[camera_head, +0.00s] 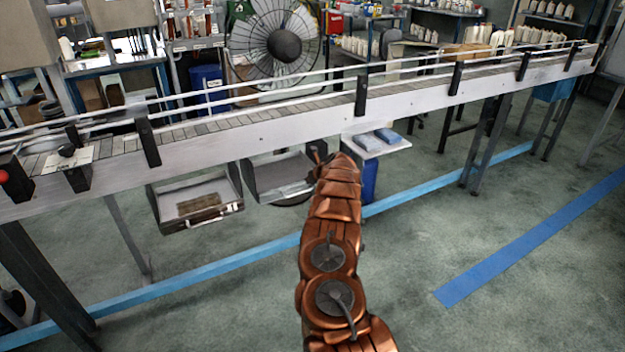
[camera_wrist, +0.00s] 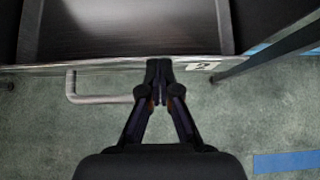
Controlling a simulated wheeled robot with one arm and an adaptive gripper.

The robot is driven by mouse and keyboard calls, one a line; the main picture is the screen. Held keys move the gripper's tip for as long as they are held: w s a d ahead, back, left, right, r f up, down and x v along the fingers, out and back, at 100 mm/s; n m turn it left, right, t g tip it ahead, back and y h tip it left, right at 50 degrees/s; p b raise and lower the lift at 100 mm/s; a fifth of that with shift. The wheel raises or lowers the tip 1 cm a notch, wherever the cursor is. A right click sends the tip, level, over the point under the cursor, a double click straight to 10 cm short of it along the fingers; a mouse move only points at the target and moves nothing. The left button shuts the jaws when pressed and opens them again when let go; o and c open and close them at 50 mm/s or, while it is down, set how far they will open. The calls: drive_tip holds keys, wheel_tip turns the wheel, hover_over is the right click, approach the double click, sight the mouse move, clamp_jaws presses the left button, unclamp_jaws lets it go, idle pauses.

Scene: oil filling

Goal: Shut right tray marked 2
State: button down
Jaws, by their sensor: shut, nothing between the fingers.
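The right tray (camera_head: 280,178) hangs under the conveyor, pulled out so that its inside shows; it looks empty. In the wrist view its front wall (camera_wrist: 110,65) runs across the top, with a label marked 2 (camera_wrist: 202,66) right of the fingers and a metal handle (camera_wrist: 98,99) on the left. My gripper (camera_wrist: 159,66) is shut and empty, its fingertips at the front wall between handle and label. Whether they touch it I cannot tell. In the head view my gripper (camera_head: 319,157) is at the tray's right end, and my arm hides part of that area.
The left tray (camera_head: 168,218) is also out, with a brownish item inside. The conveyor (camera_head: 270,130) runs above both trays. A small stand with blue items (camera_head: 378,140) is right of my gripper. A table leg (camera_wrist: 265,50) is at the right. The front floor is clear.

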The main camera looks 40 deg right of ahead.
drive_tip(key=shift+w+d+r, duration=0.15)
drive_tip(key=shift+w+r, duration=0.05)
idle(0.4)
drive_tip(key=shift+s+a+f+b, duration=0.15)
drive_tip(key=shift+s+a+b, duration=0.05)
drive_tip(key=shift+s+b, duration=0.3)
drive_tip(key=shift+s, duration=0.4)
drive_tip(key=s+f+v, duration=0.1)
drive_tip(key=v, duration=1.1)
drive_tip(key=shift+b, duration=0.45)
drive_tip(key=shift+f, duration=0.15)
